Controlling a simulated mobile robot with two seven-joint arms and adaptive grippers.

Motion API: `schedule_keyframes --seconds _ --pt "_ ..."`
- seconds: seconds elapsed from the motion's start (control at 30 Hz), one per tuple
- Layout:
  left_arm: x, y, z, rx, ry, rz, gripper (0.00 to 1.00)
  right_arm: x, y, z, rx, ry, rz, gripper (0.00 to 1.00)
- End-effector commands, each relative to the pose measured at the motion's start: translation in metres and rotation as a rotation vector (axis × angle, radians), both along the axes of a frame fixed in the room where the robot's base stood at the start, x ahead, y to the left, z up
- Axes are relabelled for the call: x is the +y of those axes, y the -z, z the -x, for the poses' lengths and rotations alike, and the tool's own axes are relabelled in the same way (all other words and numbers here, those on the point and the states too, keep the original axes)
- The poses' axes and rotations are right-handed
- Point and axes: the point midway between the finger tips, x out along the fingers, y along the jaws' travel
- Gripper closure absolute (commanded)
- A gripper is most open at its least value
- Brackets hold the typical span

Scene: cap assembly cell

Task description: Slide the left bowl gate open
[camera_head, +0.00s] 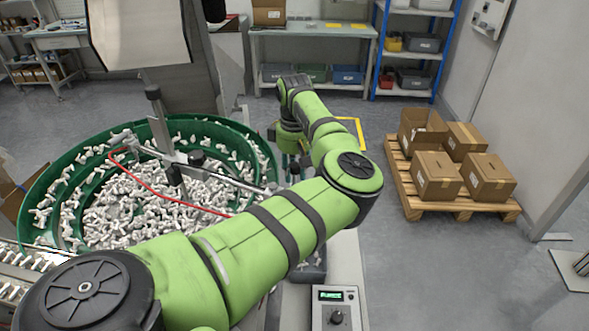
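The green bowl feeder (262,150) stands at the left, full of white parts (110,205). A metal bar (230,178) with dark clamps and a post crosses it and reaches its right rim. I cannot clearly make out the left bowl gate; the rim's near right side is partly behind my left arm. My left arm comes in from the lower left and bends back beyond the bowl. My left gripper (293,170) points down just right of the bowl's rim, small and partly hidden by my forearm. Its finger opening cannot be made out. My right gripper is not in view.
A control box (335,308) with a lit display stands at the bottom. Cardboard boxes (437,175) sit on a wooden pallet (410,195) at the right. A workbench (312,32) and blue shelf (413,52) stand at the back.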

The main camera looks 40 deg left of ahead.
Motion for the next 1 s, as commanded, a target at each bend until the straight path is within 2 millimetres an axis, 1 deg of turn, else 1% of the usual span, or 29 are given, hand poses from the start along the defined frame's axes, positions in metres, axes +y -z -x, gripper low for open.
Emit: schedule_keyframes --seconds 0.33,0.47,0.57,0.8,0.9,1.0 --pt "0.000 0.000 0.000 0.001 0.000 0.000 0.60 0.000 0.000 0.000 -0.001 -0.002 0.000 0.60" --pt "0.000 -0.008 0.000 -0.001 0.000 -0.001 0.60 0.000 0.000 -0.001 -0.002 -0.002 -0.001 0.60" --pt "0.000 -0.023 -0.001 -0.002 0.000 -0.002 0.60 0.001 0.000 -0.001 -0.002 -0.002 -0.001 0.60" --pt "0.001 -0.075 -0.001 -0.003 0.000 -0.003 0.60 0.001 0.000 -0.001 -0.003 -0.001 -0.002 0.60" --pt "0.001 -0.094 0.000 -0.002 -0.001 -0.002 0.60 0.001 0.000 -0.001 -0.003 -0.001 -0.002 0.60" --pt "0.001 -0.107 0.000 0.000 0.000 -0.002 0.60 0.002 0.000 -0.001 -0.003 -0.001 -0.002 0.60"
